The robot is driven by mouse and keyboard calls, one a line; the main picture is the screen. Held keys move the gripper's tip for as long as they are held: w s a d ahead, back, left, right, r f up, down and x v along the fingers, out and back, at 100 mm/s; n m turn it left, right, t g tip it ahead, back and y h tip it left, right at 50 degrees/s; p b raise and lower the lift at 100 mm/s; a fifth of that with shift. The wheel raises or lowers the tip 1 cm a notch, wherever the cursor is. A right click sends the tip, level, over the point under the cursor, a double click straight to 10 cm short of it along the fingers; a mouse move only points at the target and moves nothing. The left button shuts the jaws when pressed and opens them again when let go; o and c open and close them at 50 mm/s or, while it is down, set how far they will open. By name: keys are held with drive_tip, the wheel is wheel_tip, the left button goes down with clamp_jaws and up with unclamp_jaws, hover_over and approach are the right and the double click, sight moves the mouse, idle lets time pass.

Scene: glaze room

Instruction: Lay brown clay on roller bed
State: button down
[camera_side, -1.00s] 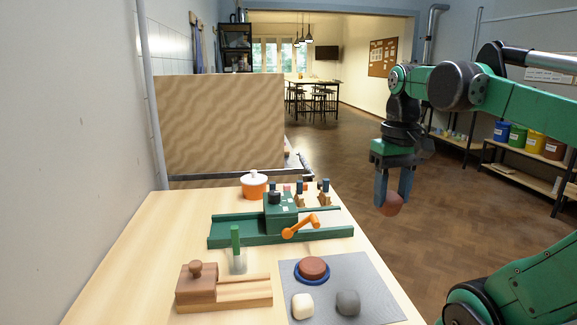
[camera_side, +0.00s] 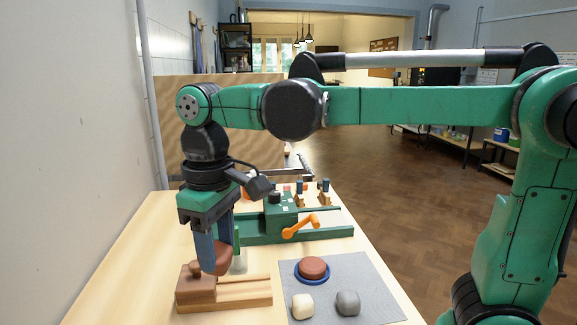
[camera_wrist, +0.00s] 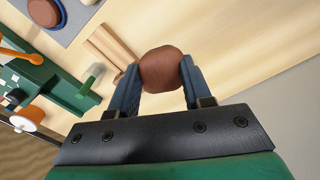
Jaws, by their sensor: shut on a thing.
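My gripper (camera_side: 214,262) is shut on a lump of brown clay (camera_side: 224,257), which shows between the two blue fingers in the wrist view (camera_wrist: 162,70). In the side view the clay appears just above or beside the wooden block with a knob (camera_side: 196,288); I cannot tell the exact gap. The green roller bed (camera_side: 331,234) with an orange crank (camera_side: 303,227) stands farther back on the table. Its left part is hidden behind my gripper in the side view. It also shows at the left of the wrist view (camera_wrist: 42,84).
A brown disc (camera_side: 313,266) sits on a blue dish on the grey mat (camera_side: 372,285), with a white lump (camera_side: 302,306) and a grey lump (camera_side: 348,303) nearby. A green-handled tool (camera_side: 238,262) stands behind the block. Small figures (camera_side: 323,190) stand beyond the roller.

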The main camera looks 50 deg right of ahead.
drive_tip(key=s+a+r+n, duration=0.2)
drive_tip(key=s+a+n, duration=0.3)
drive_tip(key=s+a, duration=0.5)
drive_tip(key=f, duration=1.3)
drive_tip(key=d+f, duration=0.1)
drive_tip(key=f, duration=0.6)
drive_tip(key=shift+s+d, duration=0.1)
drive_tip(key=shift+s, duration=0.2)
drive_tip(key=shift+c, duration=1.9)
unclamp_jaws()
drive_tip(key=shift+f, duration=0.1)
